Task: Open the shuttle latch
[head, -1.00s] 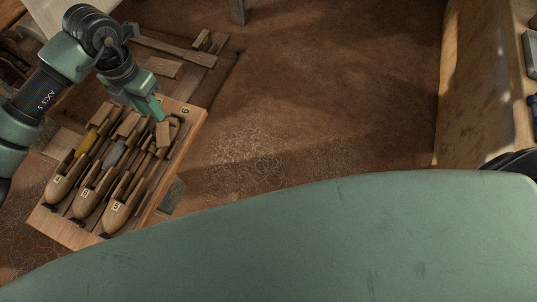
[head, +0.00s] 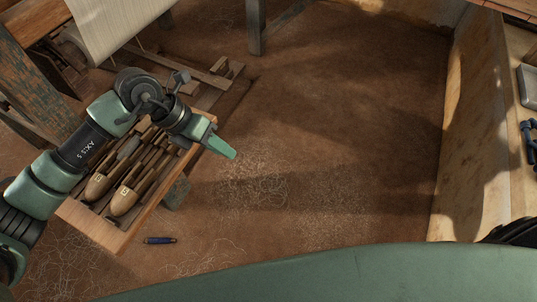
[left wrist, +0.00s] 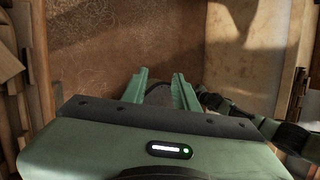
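A wooden tray (head: 96,230) at the left of the head view holds wooden boat-shaped shuttles. One shuttle (head: 98,187) and a shuttle marked 5 (head: 125,201) show their rounded near ends. My left arm crosses the tray and hides part of the shuttles, including much of their far ends. I cannot make out a latch or its state. My left gripper (head: 228,150) is past the tray's right edge, pointing right over the floor. In the left wrist view its two fingers (left wrist: 161,92) stand apart with nothing gripped. My right gripper is not in view.
A small dark blue cylinder (head: 160,240) lies on the brown floor near the tray. The loom's white cloth (head: 115,25) and wooden post (head: 256,25) stand behind. A wooden side wall (head: 470,130) bounds the right. The middle floor is clear apart from loose threads.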

